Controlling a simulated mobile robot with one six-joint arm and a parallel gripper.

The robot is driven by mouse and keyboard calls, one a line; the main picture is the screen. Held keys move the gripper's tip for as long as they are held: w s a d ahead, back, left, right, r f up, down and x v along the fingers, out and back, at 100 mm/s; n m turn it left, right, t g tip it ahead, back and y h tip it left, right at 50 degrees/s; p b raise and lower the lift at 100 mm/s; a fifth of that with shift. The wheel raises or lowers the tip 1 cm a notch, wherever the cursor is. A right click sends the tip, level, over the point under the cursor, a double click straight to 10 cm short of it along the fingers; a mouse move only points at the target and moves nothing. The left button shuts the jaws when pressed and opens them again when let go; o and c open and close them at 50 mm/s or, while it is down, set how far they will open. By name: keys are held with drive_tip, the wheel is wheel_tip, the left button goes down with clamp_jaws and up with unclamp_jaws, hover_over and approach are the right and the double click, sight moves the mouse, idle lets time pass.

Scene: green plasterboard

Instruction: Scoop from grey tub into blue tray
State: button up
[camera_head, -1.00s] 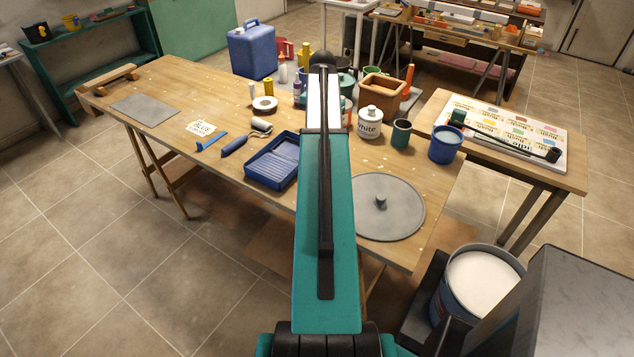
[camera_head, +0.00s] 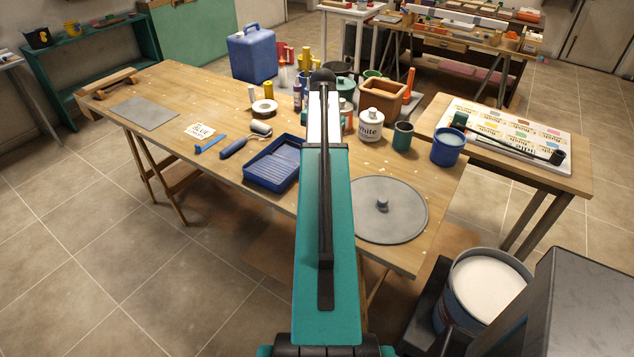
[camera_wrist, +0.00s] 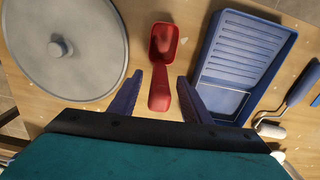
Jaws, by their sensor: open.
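A red scoop (camera_wrist: 165,44) lies on the wooden table in the wrist view, its bowl away from me and its handle towards me. My gripper (camera_wrist: 159,75) is open, with one finger on each side of the scoop's handle and gaps on both sides. The blue tray (camera_wrist: 246,65), with a ribbed slope, lies right of the scoop; the head view shows it left of my arm (camera_head: 262,181). A grey-blue tub (camera_head: 452,307) with white contents stands at the lower right of the head view. My arm hides the scoop and gripper there.
A round grey lid (camera_head: 390,212) lies on the table (camera_head: 190,100) right of my arm. A paint roller (camera_head: 236,147) is beside the tray. Cans and a white bottle (camera_head: 370,125) stand behind. A blue pot (camera_head: 448,148) sits near the right edge.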

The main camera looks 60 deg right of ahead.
drive_tip(key=shift+a+f+b, duration=0.1)
drive_tip(key=shift+f+b, duration=1.75)
drive_tip(key=shift+f, duration=0.75)
drive_tip(key=shift+c, duration=0.2)
clamp_jaws()
